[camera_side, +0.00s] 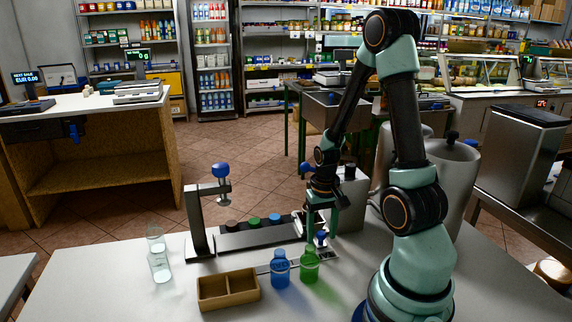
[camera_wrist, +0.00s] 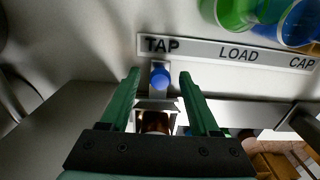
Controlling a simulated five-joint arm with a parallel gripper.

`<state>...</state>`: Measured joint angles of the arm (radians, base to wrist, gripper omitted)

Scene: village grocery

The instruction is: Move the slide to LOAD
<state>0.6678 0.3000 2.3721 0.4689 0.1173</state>
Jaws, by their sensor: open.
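The slide's blue knob (camera_wrist: 160,77) stands at the TAP end of the label strip (camera_wrist: 190,48), which reads TAP, LOAD, CAP; LOAD is in the middle. In the side view the small blue knob (camera_side: 321,238) is at the right end of the dark rail (camera_side: 262,239). My gripper (camera_wrist: 159,76) is open, with its green fingers on either side of the knob and gaps showing. In the side view my gripper (camera_side: 320,226) points down just above the knob. A brown thing (camera_wrist: 155,122) shows behind the knob, between the fingers, partly hidden.
A blue bottle (camera_side: 280,268) and a green bottle (camera_side: 310,266) stand in front of the rail. A wooden box (camera_side: 228,289) is to their left. A post with a blue-topped clamp (camera_side: 220,170) stands at the rail's left end. Clear bottles (camera_side: 159,264) stand farther left.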

